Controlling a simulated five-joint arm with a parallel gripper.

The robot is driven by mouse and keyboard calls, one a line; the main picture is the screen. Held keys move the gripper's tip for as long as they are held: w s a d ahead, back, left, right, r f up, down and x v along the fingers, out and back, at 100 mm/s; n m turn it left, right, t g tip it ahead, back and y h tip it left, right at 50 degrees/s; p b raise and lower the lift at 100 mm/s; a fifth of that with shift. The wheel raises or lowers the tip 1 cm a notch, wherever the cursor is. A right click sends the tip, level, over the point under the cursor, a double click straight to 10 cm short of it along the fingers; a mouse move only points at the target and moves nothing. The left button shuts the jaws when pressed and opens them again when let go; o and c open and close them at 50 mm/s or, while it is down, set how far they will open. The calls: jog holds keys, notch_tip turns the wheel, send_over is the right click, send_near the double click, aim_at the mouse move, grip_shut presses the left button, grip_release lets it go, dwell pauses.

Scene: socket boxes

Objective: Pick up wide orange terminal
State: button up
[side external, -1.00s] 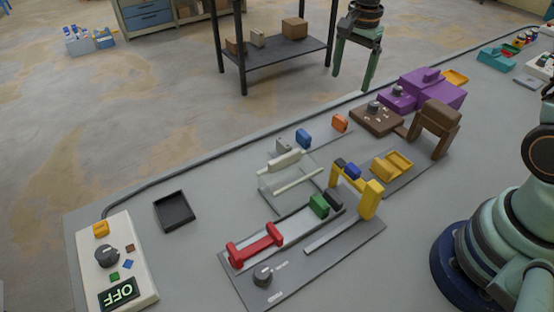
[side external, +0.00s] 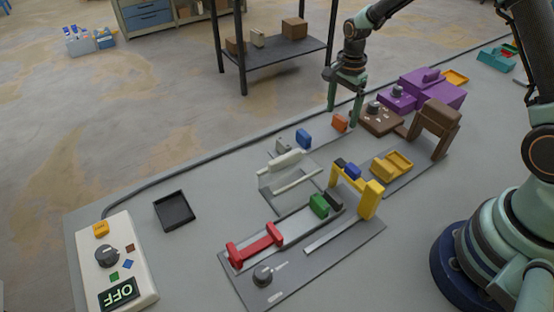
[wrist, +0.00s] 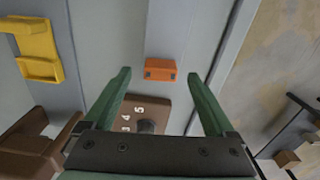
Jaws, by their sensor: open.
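The wide orange terminal (side external: 339,122) lies on the grey bench near its far edge, right of a blue block. In the wrist view the terminal (wrist: 160,71) is a small orange block with dark spots at its ends, ahead of the fingertips and between their lines. My gripper (side external: 343,115) is open and empty, with its fingers pointing down close to the terminal. In the wrist view my gripper (wrist: 158,75) shows two green fingers spread apart, not touching the terminal.
A brown box with a knob (side external: 377,121) stands just right of the terminal, with a purple box (side external: 432,92) behind it. The blue block (side external: 303,138) is to the left. A yellow holder (side external: 392,164) and brown arch (side external: 437,120) stand nearer.

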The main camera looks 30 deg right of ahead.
aim_at(341, 117)
jog(key=shift+f, duration=1.5)
jog(key=shift+c, duration=0.3)
grip_shut()
jog(key=shift+r, duration=0.1)
